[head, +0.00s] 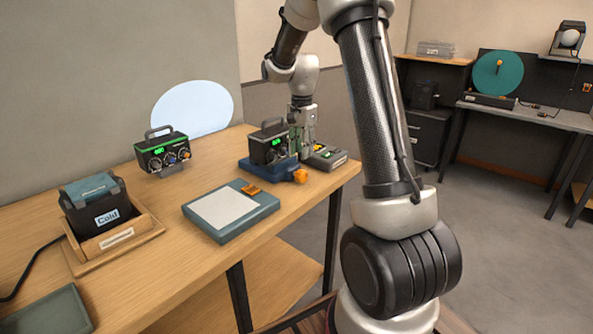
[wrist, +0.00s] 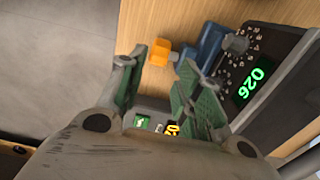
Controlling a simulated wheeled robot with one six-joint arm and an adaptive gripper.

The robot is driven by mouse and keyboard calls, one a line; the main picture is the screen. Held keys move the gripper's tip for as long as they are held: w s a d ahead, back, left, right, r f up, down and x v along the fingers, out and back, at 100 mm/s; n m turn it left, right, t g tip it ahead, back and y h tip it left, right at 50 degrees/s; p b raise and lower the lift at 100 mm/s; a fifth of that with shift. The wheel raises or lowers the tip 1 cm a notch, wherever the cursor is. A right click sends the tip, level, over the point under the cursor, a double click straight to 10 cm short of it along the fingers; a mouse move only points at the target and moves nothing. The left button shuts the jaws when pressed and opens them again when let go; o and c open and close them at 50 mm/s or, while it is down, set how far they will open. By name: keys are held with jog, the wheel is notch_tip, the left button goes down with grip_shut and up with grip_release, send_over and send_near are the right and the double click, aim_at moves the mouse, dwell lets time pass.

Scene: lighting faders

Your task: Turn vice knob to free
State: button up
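The vice is a blue block (head: 262,168) near the table's right end, with an orange knob (head: 300,176) at its front right. A black device (head: 268,146) with a green display sits in it. In the wrist view, the orange knob (wrist: 159,54) is beside the blue vice body (wrist: 206,48), and the black device (wrist: 265,85) reads 026. My gripper (head: 303,150) points down behind the knob in the head view. In the wrist view its green-padded fingers (wrist: 160,80) are apart with nothing held between them. The knob shows beyond the gap; I see no contact.
A low box (head: 326,157) with a green display lies right of the vice, close to my fingers. The table's front edge is close to the knob.

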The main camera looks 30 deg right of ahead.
aim_at(301, 171)
notch_tip(301, 171, down, 7)
jog(key=shift+f, duration=0.2)
jog(key=c, duration=0.7)
